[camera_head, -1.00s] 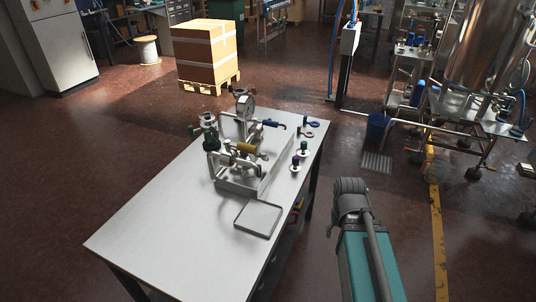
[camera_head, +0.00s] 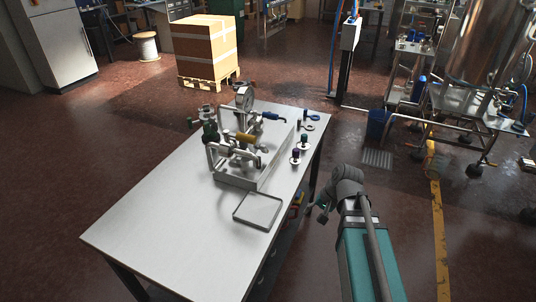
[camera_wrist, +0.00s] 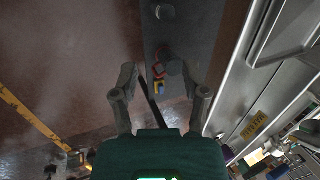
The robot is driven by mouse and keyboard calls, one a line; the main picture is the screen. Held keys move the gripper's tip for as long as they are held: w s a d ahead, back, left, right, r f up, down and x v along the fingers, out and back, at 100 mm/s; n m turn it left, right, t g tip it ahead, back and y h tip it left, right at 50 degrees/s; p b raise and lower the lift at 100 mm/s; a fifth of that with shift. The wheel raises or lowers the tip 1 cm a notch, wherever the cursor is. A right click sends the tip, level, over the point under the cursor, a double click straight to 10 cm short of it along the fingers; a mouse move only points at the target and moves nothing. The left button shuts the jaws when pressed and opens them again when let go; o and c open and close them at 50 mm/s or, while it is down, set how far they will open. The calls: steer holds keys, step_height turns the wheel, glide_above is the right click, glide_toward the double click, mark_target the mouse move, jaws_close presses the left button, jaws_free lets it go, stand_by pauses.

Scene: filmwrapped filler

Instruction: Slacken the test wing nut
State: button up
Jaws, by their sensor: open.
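The metal test rig (camera_head: 240,180) stands on the white-topped table (camera_head: 165,215). It carries a round gauge (camera_head: 244,98), a yellow handle (camera_head: 246,138), a blue handle (camera_head: 270,116) and a green part (camera_head: 210,132). I cannot pick out the test wing nut at this size. My gripper (camera_head: 322,211) is to the right of the table, low beside its right edge and away from the rig. In the wrist view my gripper (camera_wrist: 163,88) has its two fingers spread, with nothing between them.
A shallow square tray (camera_head: 258,210) lies in front of the rig. Small knobbed parts (camera_head: 303,140) stand at the table's right edge. Red and yellow items (camera_wrist: 159,76) show below in the wrist view. A blue bin (camera_head: 378,124) and wheeled tank rig (camera_head: 475,110) stand right.

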steer(key=w+a+m+y+b, duration=0.1)
steer(key=w+m+y, duration=0.1)
steer(key=w+a+r+m+t+y+b, duration=0.1)
steer(key=w+a+m+y, duration=0.1)
steer(key=w, duration=0.1)
steer(key=w+a+r+m+t+y+b, duration=0.1)
steer(key=w+a+y, duration=0.1)
steer(key=w, duration=0.1)
steer(key=shift+w+r+m+b, duration=0.1)
steer(key=shift+w+m+b, duration=0.15)
steer(key=shift+m+b, duration=0.15)
steer(key=m+t+y+b, duration=0.3)
steer(key=m+y+b, duration=0.1)
steer(key=m+y, duration=0.2)
glide_toward(267, 150)
steer(key=s+d, duration=0.1)
steer(key=s+d+f, duration=0.1)
steer(key=shift+d+f, duration=0.2)
steer(key=shift+d, duration=0.2)
steer(key=shift+w+d+r+m+t+y, duration=0.2)
steer(key=shift+w+r+m+t+y, duration=0.15)
steer(key=shift+r+m, duration=0.1)
steer(key=shift+a, duration=0.15)
steer(key=shift+x, duration=6.8)
steer(key=shift+f, duration=0.1)
